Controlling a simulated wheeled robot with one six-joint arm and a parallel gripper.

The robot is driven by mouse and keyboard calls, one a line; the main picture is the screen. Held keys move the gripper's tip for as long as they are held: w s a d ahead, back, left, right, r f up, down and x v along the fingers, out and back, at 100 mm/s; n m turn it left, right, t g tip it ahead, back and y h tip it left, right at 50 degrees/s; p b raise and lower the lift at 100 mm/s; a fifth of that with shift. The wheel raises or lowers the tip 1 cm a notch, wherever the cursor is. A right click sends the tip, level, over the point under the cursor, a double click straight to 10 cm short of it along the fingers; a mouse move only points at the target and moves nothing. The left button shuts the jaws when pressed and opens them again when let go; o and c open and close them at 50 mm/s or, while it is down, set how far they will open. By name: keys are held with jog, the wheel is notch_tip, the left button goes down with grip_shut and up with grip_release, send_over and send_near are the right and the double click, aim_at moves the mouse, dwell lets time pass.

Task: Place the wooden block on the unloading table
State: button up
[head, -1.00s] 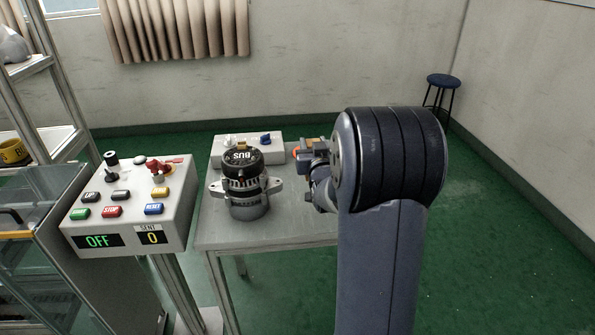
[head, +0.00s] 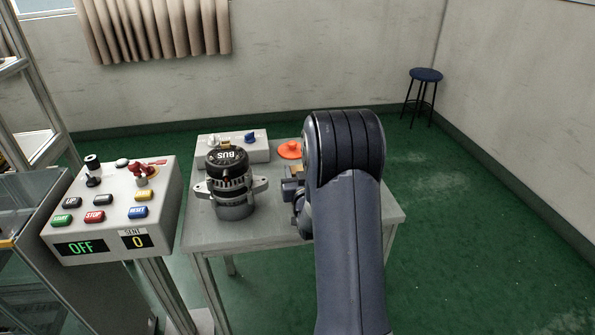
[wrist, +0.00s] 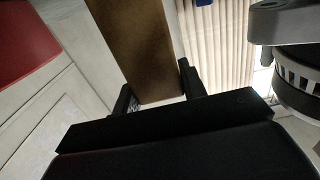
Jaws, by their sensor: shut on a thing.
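The brown wooden block (wrist: 145,45) stands between the two dark fingers of my gripper (wrist: 157,88) in the wrist view. The gripper is shut on it. In the head view my gripper (head: 293,192) is over the grey table (head: 265,233), mostly hidden behind my own arm. Only a small tan patch of the block (head: 296,169) shows there. The block's lower end and any contact with the table are hidden. I cannot tell from these frames whether this table is the unloading table.
An alternator (head: 232,190) stands on the table left of my gripper. A white switch box (head: 255,150) and an orange-red round knob (head: 289,149) are behind. A control panel (head: 110,215) reading OFF stands at left. A blue stool (head: 425,76) is far right. The table's front right is bare.

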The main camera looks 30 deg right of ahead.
jog(key=shift+f+b, duration=0.15)
jog(key=shift+b, duration=0.15)
jog(key=o, duration=1.3)
jog(key=shift+r+p, duration=0.3)
jog(key=shift+p, duration=0.1)
jog(key=b+v, duration=0.2)
jog(key=v, duration=1)
